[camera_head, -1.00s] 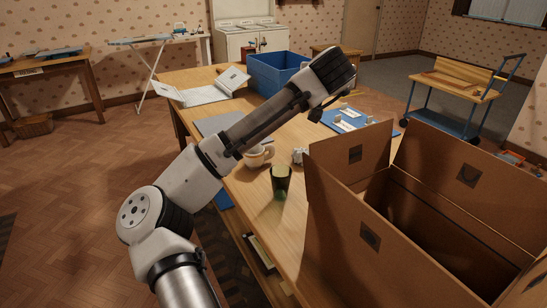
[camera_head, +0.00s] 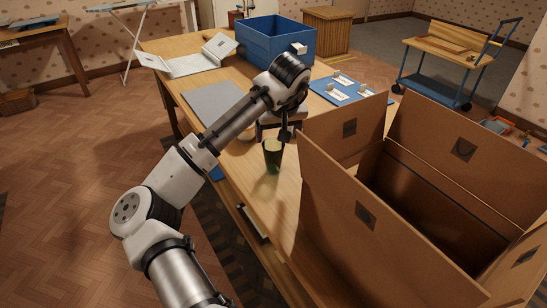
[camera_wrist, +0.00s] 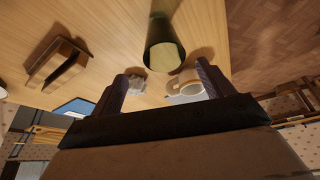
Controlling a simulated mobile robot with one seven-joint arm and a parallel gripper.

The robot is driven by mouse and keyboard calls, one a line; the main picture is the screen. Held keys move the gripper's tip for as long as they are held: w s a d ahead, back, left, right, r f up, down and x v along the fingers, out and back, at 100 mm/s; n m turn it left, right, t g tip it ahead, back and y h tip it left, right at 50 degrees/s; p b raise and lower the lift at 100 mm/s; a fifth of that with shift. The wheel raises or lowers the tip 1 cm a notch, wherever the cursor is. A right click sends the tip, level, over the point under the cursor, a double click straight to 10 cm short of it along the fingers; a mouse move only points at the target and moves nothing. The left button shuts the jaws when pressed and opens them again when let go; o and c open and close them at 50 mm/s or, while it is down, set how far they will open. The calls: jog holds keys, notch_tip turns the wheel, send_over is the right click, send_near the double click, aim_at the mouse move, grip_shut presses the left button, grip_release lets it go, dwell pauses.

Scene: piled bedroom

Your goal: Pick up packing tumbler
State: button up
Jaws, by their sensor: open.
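The tumbler (camera_head: 272,156) is a dark green glass standing upright on the wooden table, left of the cardboard box. In the wrist view the tumbler (camera_wrist: 166,45) shows at the top centre, beyond my fingertips. My gripper (camera_head: 280,128) is just above and behind it in the head view. In the wrist view my gripper (camera_wrist: 162,80) has its two fingers spread wide with nothing between them. The tumbler appears apart from both fingers. The exact gap to it cannot be told.
A large open cardboard box (camera_head: 333,203) stands right of the tumbler. A cream mug (camera_wrist: 187,83) and a crumpled grey item (camera_wrist: 136,88) are near my fingers. A blue bin (camera_head: 265,55), a grey sheet (camera_head: 213,101) and a blue mat (camera_head: 345,92) are farther back on the table (camera_head: 178,60).

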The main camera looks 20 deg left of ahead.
aim_at(273, 145)
jog(key=shift+a+p+x, duration=0.15)
jog(key=shift+p+x, duration=0.3)
jog(key=shift+x, duration=1.2)
jog(key=shift+a+p+x, duration=0.2)
jog(key=shift+p+x, duration=0.2)
jog(key=shift+x, duration=1.25)
jog(key=shift+s, duration=0.15)
jog(key=c, duration=1.4)
